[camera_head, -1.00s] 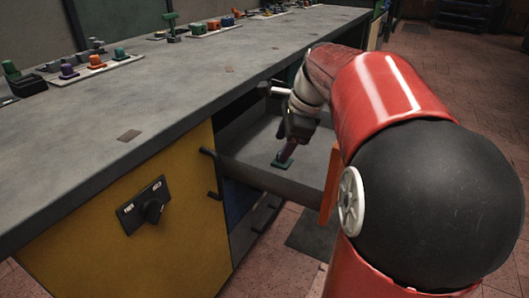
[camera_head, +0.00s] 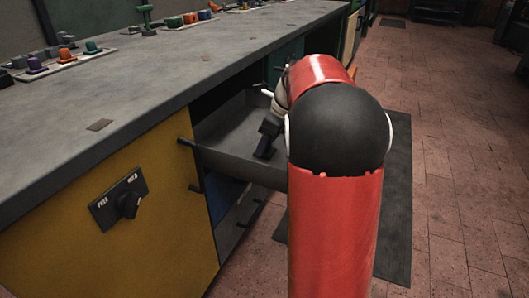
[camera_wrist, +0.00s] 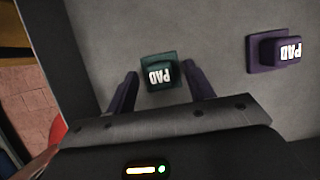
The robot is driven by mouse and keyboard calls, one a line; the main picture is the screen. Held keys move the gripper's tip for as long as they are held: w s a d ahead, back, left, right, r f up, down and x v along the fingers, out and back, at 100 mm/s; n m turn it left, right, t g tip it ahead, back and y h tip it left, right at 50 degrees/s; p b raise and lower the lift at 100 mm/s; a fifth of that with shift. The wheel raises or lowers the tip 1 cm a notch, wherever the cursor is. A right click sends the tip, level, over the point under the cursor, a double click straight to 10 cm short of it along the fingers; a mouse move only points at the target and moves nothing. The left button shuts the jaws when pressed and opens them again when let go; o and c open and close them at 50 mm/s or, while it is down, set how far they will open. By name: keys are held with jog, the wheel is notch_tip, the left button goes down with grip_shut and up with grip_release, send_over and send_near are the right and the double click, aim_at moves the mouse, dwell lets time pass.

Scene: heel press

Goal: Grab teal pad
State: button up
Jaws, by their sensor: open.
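The teal pad (camera_wrist: 159,71) shows in the wrist view, a small block on a square base with the word PAD on it. It rests on the grey floor of the open drawer. My gripper (camera_wrist: 160,80) is open, with one dark finger on each side of the pad's near part. I cannot tell whether either finger touches it. In the head view my gripper (camera_head: 266,141) is low inside the drawer (camera_head: 240,164), and the teal pad is hidden there.
A purple pad (camera_wrist: 275,50) lies to the right in the same drawer. The drawer's wall runs along the left of the wrist view. The workbench (camera_head: 150,90) stands beside the drawer, with several coloured pieces along its back. A yellow cabinet front (camera_head: 120,230) has a dark knob (camera_head: 127,204).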

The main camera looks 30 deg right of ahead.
jog(key=shift+f, duration=0.1)
jog(key=c, duration=1.1)
